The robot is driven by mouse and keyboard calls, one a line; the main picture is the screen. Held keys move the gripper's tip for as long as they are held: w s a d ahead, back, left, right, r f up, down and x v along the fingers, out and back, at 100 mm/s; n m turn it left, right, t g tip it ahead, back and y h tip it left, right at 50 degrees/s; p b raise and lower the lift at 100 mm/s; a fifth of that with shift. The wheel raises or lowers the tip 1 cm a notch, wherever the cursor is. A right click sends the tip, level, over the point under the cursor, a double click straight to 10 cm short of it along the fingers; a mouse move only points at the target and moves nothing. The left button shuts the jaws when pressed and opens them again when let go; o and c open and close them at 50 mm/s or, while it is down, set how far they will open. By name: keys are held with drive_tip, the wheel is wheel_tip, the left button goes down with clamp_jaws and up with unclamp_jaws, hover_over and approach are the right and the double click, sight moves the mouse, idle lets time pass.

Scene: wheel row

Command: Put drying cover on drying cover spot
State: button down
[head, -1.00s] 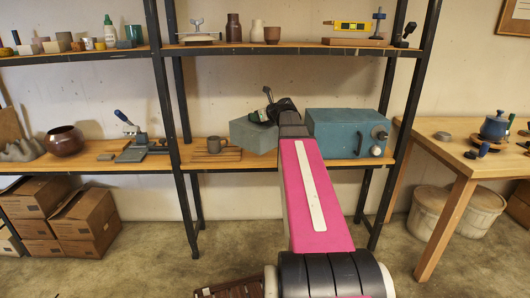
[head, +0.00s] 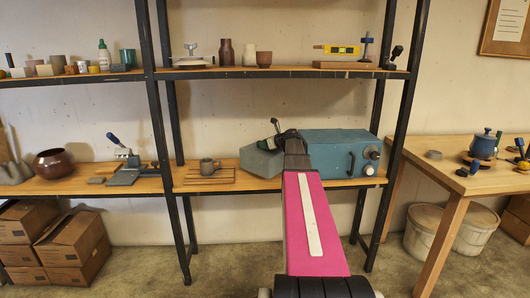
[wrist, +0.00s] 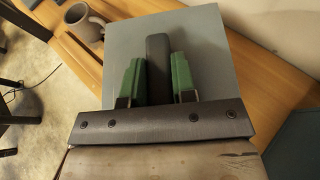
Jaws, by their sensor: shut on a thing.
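The drying cover (head: 260,162) is a grey box-like shape at the middle shelf, between a mug and a blue box. In the wrist view its flat grey top (wrist: 215,60) has a dark upright handle bar (wrist: 157,60). My gripper (wrist: 157,78) is shut on that handle, a green fingertip on each side; in the head view my gripper (head: 276,128) is above the cover. I cannot tell whether the cover touches the shelf. No marked drying cover spot can be made out.
A grey mug (head: 208,166) stands on a slatted wooden board (head: 210,181) left of the cover. A blue box (head: 338,155) with a handle and knobs stands close on the right. The upper shelf (head: 240,73) holds jars and tools. A wooden table (head: 450,187) stands at right.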

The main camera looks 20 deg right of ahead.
sight(265, 151)
drive_tip(key=shift+f, duration=1.8)
drive_tip(key=c, duration=0.9)
unclamp_jaws()
drive_tip(key=shift+f, duration=0.1)
drive_tip(key=shift+c, duration=0.2)
drive_tip(key=v, duration=1.2)
